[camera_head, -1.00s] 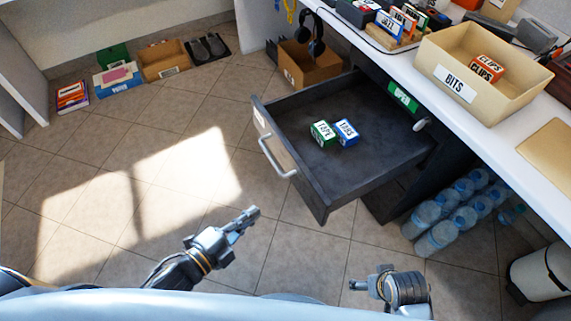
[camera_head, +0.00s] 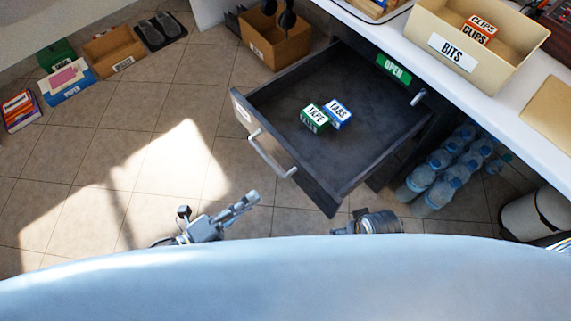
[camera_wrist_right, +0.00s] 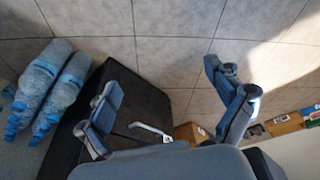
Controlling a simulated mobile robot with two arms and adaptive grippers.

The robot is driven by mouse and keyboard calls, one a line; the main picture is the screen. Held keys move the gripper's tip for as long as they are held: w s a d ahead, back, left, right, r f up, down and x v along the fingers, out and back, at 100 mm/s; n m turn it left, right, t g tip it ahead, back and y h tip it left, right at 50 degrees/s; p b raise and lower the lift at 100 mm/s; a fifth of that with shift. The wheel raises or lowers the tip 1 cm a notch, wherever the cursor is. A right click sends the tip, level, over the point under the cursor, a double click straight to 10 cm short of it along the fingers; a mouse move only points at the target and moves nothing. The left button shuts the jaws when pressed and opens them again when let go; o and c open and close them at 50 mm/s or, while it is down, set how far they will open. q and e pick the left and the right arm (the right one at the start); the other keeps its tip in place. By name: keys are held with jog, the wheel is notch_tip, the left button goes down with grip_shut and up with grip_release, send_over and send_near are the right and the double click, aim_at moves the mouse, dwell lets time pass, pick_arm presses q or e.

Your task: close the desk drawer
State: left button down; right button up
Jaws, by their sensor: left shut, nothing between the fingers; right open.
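My left gripper (camera_head: 245,204) is shut and empty, over the floor in front of the drawer and apart from the handle. My right gripper (camera_head: 345,226) is below the drawer's near corner in the head view, partly hidden by my body. In the right wrist view its fingers (camera_wrist_right: 165,98) are spread and empty.
A green OPEN label (camera_head: 393,68) is on the desk's dark side. The desktop holds a BITS bin (camera_head: 452,55). Water bottles (camera_head: 440,170) and a white bin (camera_head: 535,215) stand at right. A cardboard box (camera_head: 270,40) stands beyond the drawer.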

aim_at(299, 164)
pick_arm(q)
jog(key=x, duration=1)
jog(key=shift+w+d, duration=0.45)
jog(key=shift+d, duration=0.1)
pick_arm(e)
jog(key=shift+w+r, duration=0.25)
jog(key=shift+r, duration=0.5)
